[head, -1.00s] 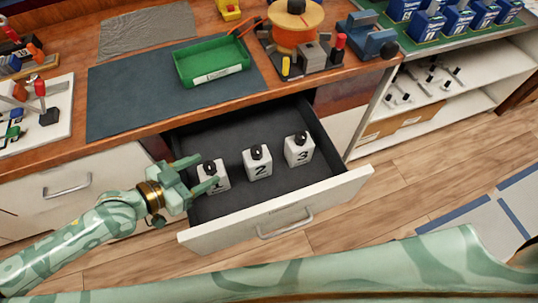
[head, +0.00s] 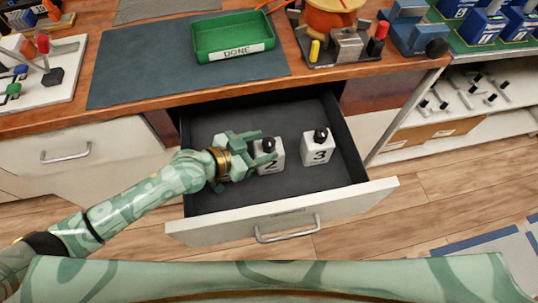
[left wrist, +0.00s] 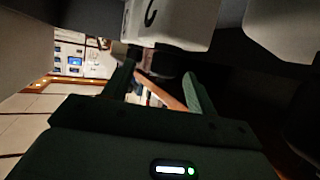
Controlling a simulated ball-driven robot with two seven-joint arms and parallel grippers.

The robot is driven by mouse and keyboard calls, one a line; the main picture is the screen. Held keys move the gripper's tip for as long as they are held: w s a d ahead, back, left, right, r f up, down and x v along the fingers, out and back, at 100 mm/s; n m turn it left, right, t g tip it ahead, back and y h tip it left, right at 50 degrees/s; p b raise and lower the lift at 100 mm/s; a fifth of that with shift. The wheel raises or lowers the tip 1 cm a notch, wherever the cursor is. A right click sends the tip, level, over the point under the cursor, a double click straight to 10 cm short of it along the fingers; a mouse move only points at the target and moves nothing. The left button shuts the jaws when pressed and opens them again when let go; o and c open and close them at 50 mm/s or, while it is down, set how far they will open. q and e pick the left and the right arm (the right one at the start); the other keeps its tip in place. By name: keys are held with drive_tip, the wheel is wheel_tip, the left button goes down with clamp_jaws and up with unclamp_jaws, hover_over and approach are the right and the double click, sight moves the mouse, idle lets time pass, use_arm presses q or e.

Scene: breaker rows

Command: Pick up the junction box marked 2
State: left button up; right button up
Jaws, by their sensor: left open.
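The junction box marked 2 (head: 279,153) is a white cube with a black knob on top, standing in the open drawer. My left gripper (head: 263,150) is open at its left side, and its fingers partly cover the box and its digit. I cannot tell whether they touch it. In the left wrist view, a white box with part of a black mark (left wrist: 180,18) shows at the top, beyond the open fingers (left wrist: 160,85). The box marked 3 (head: 317,149) stands to the right. The box marked 1 is hidden behind my gripper. My right gripper is out of view.
The drawer (head: 340,197) is pulled out, its walls enclosing the boxes. The worktop above holds a green tray labelled DONE (head: 205,45) on a dark mat (head: 130,75). A reel, small fixtures and a blue clamp-like device (head: 408,30) stand right of it.

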sight(274, 140)
use_arm(q)
drive_tip(key=b+x, duration=0.1)
drive_tip(key=x, duration=0.4)
drive_tip(key=shift+w+f+b, duration=0.1)
drive_tip(key=shift+w+b, duration=0.15)
drive_tip(key=shift+b, duration=0.15)
clamp_jaws()
